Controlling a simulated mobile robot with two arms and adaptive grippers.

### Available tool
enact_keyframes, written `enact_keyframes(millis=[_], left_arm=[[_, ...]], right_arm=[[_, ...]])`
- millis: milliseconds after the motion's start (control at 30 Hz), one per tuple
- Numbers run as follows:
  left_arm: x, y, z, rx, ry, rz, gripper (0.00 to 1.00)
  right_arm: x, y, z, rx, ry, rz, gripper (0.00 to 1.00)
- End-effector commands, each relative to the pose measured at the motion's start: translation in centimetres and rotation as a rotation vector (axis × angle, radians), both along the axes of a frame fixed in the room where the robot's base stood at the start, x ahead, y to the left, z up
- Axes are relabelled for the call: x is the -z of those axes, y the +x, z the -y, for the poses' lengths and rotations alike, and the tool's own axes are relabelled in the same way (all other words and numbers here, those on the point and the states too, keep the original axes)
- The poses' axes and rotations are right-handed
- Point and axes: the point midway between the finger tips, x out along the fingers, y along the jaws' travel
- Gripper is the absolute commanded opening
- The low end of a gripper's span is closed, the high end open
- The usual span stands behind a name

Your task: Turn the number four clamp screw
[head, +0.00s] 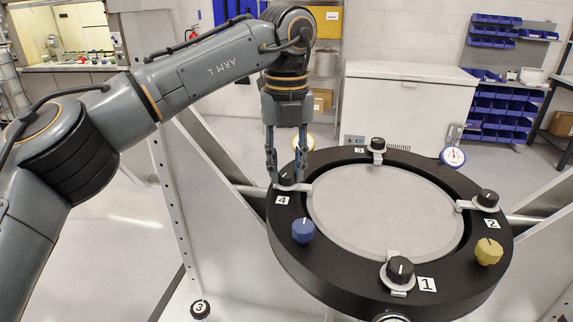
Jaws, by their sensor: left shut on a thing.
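The mirror fixture is a black ring (335,273) around a round grey disc (385,210). The number four clamp screw (287,179) has a black knob and sits at the ring's left, above the white label 4 (282,200). My left gripper (287,172) points down from above and is shut on this knob, whose sides are partly hidden by the fingers. Clamp screws 3 (377,144), 2 (487,198) and 1 (400,268) stand at the back, right and front of the ring. My right gripper is not in view.
A blue knob (303,230) stands on the ring close to screw four, and a yellow knob (489,251) at the right. A dial gauge (453,156) is at the back right edge. A white frame flanks the ring. A white chest (410,105) stands behind.

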Motion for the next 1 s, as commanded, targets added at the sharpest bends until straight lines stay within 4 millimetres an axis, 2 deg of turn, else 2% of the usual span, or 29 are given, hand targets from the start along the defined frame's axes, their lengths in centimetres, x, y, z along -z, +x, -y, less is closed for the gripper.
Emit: enact_keyframes(millis=[33,67,167,567,667,1000], left_arm=[[-0.2,0.1,0.0,-0.002,-0.002,0.005,0.0],[-0.2,0.1,0.0,-0.001,-0.002,0.005,0.31],[-0.2,0.1,0.0,-0.001,-0.002,0.004,0.52],[-0.6,0.1,0.0,0.0,-0.002,0.002,0.52],[-1.9,0.1,0.1,-0.001,-0.002,0.004,0.52],[-9.0,0.1,0.0,-0.003,0.0,0.005,0.52]], right_arm=[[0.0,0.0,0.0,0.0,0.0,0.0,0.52],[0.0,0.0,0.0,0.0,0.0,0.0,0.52],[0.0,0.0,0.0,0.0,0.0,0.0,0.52],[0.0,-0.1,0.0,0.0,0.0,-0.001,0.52],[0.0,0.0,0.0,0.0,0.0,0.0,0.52],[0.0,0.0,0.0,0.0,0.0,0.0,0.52]])
